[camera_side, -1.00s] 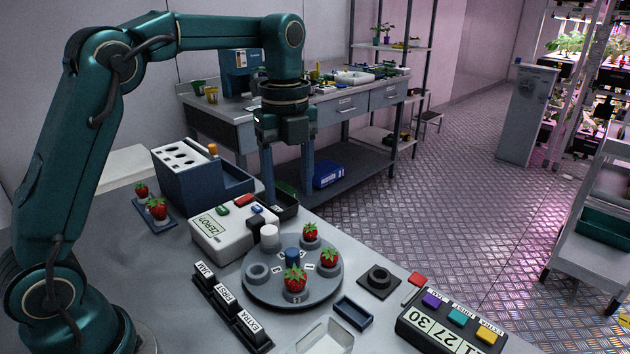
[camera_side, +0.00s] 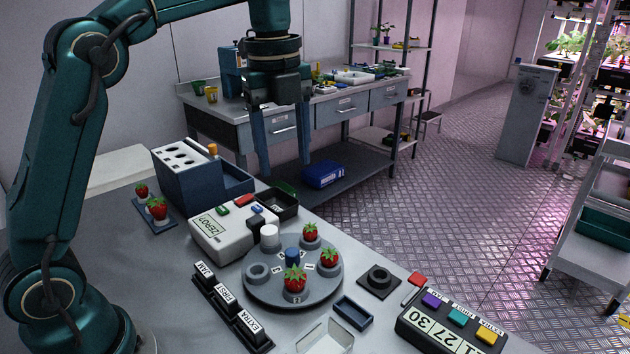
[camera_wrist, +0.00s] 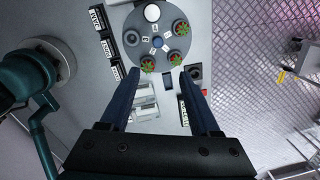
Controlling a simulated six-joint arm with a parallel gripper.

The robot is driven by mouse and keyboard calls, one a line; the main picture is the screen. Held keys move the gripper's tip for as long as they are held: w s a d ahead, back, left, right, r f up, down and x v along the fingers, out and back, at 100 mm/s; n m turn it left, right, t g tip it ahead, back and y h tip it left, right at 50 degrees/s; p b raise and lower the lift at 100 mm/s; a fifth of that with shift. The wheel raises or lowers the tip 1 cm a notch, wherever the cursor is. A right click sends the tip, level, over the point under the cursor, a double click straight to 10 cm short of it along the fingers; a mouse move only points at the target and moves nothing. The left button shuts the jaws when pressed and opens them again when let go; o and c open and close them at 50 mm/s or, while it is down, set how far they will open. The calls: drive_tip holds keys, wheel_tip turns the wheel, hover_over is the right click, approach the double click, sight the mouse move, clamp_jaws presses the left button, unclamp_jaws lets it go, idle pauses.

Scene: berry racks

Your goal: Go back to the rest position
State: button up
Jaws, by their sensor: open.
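My gripper (camera_side: 283,168) is open and empty, raised above the table's far side in the side view, with its two fingers pointing down. In the wrist view my gripper (camera_wrist: 156,72) shows two dark blue fingers spread apart. Below is a grey round turntable (camera_side: 265,290) with strawberries on several of its posts: a near strawberry (camera_side: 294,279), a right strawberry (camera_side: 330,258) and a back strawberry (camera_side: 310,233). One post (camera_side: 258,271) is empty and a white cylinder (camera_side: 269,234) stands at the back left. The fingers touch none of these.
A white scale (camera_side: 225,232), a blue-grey holder block (camera_side: 187,172) and a small tray with two strawberries (camera_side: 157,209) stand at the back left. A label rack (camera_side: 232,312) and a date box (camera_side: 450,325) are in front. The air around my gripper is clear.

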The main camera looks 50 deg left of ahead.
drive_tip(key=s+d+r+n+t, duration=0.25)
drive_tip(key=s+n, duration=0.25)
drive_tip(key=s, duration=0.4)
drive_tip(key=s+f+n+t, duration=0.2)
drive_tip(key=s+f+n, duration=0.4)
drive_tip(key=n, duration=1)
wheel_tip(320, 180, down, 3)
drive_tip(key=shift+s+r, duration=0.1)
drive_tip(key=shift+s, duration=0.05)
